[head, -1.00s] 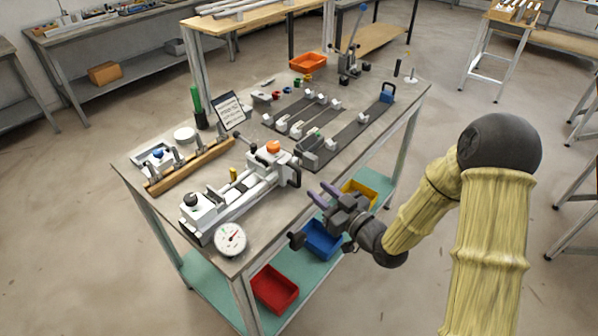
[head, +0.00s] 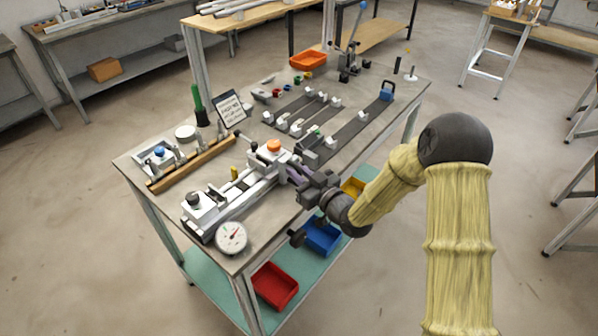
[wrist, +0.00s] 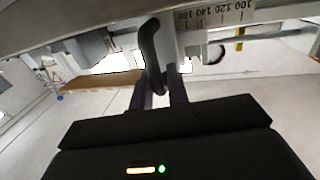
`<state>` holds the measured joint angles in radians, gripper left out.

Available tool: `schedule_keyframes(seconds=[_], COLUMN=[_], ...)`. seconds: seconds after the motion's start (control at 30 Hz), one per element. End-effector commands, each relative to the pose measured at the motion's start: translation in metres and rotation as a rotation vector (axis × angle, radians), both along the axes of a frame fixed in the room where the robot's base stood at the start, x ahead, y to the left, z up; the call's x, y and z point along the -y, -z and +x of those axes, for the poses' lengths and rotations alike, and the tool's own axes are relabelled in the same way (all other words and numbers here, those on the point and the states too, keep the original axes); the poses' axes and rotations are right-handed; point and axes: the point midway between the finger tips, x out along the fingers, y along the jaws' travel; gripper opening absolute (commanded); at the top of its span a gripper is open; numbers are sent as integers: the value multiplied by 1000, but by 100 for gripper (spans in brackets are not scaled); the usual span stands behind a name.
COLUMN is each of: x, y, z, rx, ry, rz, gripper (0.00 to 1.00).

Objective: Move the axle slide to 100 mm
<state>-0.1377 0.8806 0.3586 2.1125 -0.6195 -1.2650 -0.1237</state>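The axle slide (head: 268,160) is the white carriage with an orange knob (head: 274,146) on the white rail jig (head: 232,202). Its black curved handle (wrist: 151,50) shows in the wrist view. In the head view my gripper (head: 296,175) is at the slide's right side and covers most of the handle. In the wrist view my two fingers (wrist: 160,92) are apart, with the handle's lower end between their tips. No firm grip shows.
A round dial gauge (head: 231,237) stands at the jig's near end. Red (head: 275,286) and blue (head: 322,236) bins sit on the lower shelf.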

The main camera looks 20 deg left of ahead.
Motion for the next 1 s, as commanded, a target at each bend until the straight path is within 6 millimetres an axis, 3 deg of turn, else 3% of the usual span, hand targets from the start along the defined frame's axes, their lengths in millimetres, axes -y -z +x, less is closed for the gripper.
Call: schedule_keyframes(seconds=[0.27, 0.6, 0.87, 0.9, 0.97, 1.0], x=[0, -17, -17, -17, -17, -17], y=[0, 1, 0, 0, 0, 0], z=[0, -42, -44, -44, -43, -43], rx=[1, -1, -2, -2, -2, -2], ry=[5, 1, 0, 0, 0, 1], rz=[2, 2, 1, 1, 1, 1], gripper=[0, 0, 0, 18, 30, 30])
